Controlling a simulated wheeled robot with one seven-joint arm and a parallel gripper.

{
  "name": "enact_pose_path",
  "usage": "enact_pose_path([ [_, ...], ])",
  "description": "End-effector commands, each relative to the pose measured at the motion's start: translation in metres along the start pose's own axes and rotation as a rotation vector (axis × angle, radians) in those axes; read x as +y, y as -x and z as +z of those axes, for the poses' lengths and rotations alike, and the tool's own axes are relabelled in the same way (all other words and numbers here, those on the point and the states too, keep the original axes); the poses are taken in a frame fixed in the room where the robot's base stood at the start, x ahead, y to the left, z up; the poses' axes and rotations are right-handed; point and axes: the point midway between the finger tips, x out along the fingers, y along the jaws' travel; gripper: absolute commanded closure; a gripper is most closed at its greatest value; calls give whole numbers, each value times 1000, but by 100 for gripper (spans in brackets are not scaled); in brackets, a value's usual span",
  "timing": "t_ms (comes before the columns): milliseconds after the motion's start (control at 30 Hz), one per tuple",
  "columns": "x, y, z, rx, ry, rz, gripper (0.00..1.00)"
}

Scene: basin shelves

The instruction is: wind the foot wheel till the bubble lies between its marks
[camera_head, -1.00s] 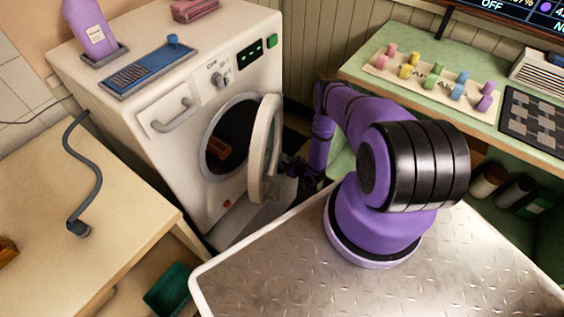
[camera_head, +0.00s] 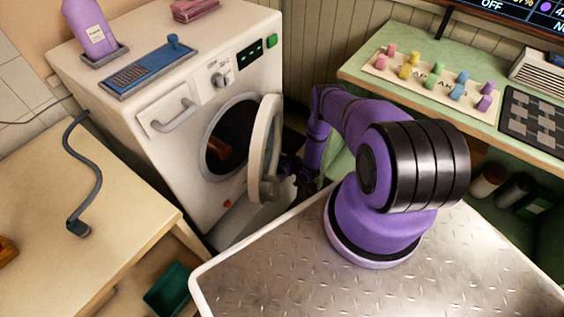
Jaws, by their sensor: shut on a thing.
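The white washing machine (camera_head: 165,125) stands at the left back with its round door (camera_head: 264,150) swung open. My gripper (camera_head: 291,184) is low by the machine's front right side, just right of the door, small and dark in the picture. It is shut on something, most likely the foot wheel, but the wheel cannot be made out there. The door edge and my own arm partly cover this spot. No bubble or marks can be made out, so I cannot tell where the bubble lies.
A purple bottle (camera_head: 90,30) and a blue panel with a knob (camera_head: 148,66) are on the machine. A wooden counter (camera_head: 60,190) with a grey hose (camera_head: 93,162) is at left. A green shelf (camera_head: 400,110) with coloured pegs is at right. A green bin (camera_head: 168,290) sits low.

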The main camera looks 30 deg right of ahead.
Motion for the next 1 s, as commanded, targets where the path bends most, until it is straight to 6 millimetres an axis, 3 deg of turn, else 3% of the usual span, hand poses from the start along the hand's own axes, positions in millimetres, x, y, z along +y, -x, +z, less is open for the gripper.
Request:
enact_pose_path([
  [1000, -1, -3, -1, -1, 193, -462, 98],
])
